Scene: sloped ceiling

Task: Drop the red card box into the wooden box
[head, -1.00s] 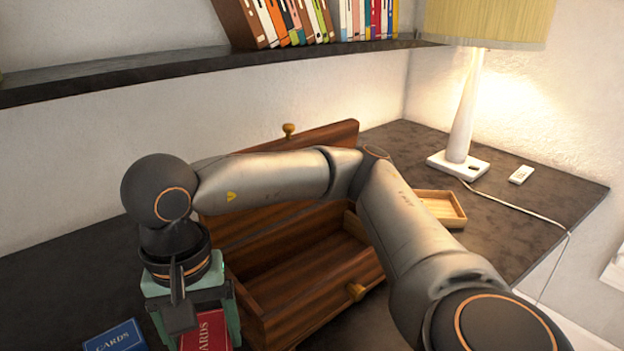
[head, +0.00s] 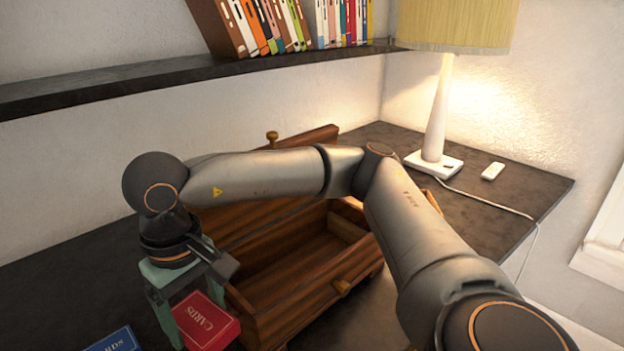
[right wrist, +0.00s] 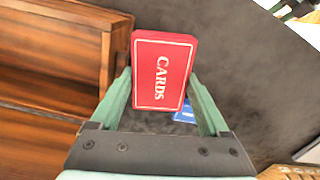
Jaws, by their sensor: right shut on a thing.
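The red card box (head: 208,322), lettered "CARDS", is held between the teal fingers of my right gripper (head: 198,318). In the right wrist view the red card box (right wrist: 163,70) sits between both fingers (right wrist: 160,85). The open wooden box (head: 312,312) is just right of the gripper in the head view, its lid tilted up behind. My right forearm hides part of it. The right wrist view shows its wall (right wrist: 117,50) left of the card box, which is outside the opening. A teal and dark piece at that view's top right may be my left gripper; its fingers are unclear.
A blue card box (head: 115,340) lies on the dark desk at the lower left. A lamp (head: 436,115) and a small white object (head: 492,171) stand at the right. A shelf (head: 150,75) with books runs above the desk.

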